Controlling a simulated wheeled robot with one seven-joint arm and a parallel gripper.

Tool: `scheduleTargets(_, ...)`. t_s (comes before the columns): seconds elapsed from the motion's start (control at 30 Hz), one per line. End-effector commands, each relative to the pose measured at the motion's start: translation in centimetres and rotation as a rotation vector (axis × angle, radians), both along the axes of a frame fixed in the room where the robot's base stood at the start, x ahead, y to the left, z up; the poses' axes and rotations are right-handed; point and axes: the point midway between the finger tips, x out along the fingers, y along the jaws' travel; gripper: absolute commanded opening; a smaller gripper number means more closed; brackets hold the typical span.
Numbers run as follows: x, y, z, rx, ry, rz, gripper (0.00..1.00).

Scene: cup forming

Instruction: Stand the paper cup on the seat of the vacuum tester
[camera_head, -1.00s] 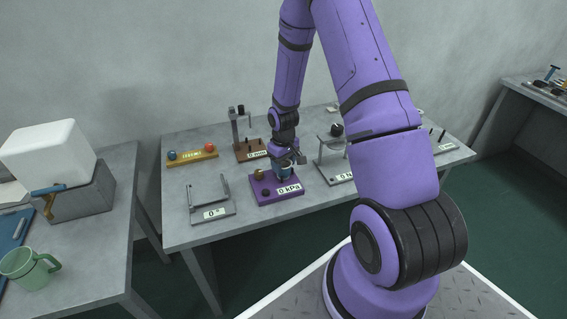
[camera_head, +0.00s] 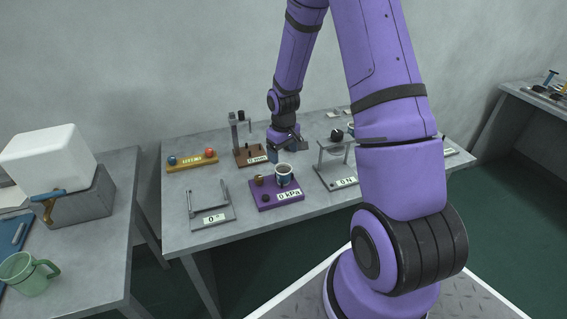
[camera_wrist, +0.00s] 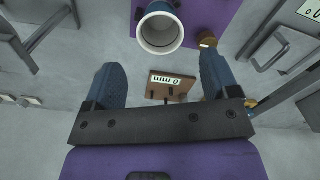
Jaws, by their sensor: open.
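The paper cup (camera_head: 284,176), white inside with a dark blue outside, stands upright on the purple vacuum tester (camera_head: 262,198), whose display reads 0 kPa. In the wrist view the cup (camera_wrist: 160,31) shows its open mouth at the top, with the purple tester plate (camera_wrist: 205,12) around it. The seat under the cup is hidden. My gripper (camera_head: 287,153) is open and empty, behind the cup and apart from it. In the wrist view its two blue fingers (camera_wrist: 162,80) are spread wide with nothing between them at their level.
A brown gauge reading 0 mm (camera_head: 250,155) stands behind the tester. A grey fixture (camera_head: 211,216) is to its left and a 0 N stand (camera_head: 340,181) to its right. A tan block with coloured knobs (camera_head: 192,162) lies at back left. The table front is clear.

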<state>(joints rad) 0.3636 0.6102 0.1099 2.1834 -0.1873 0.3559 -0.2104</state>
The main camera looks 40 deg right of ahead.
Motion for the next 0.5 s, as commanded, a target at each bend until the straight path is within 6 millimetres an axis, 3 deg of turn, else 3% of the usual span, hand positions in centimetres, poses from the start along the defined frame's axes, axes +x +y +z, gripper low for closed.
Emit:
scheduleTargets(0.2, 0.0, 0.0, 3.5, -0.001, -0.002, -0.001, 0.81)
scheduleTargets(0.5, -0.1, 0.3, 6.3, -0.009, -0.012, -0.001, 0.81)
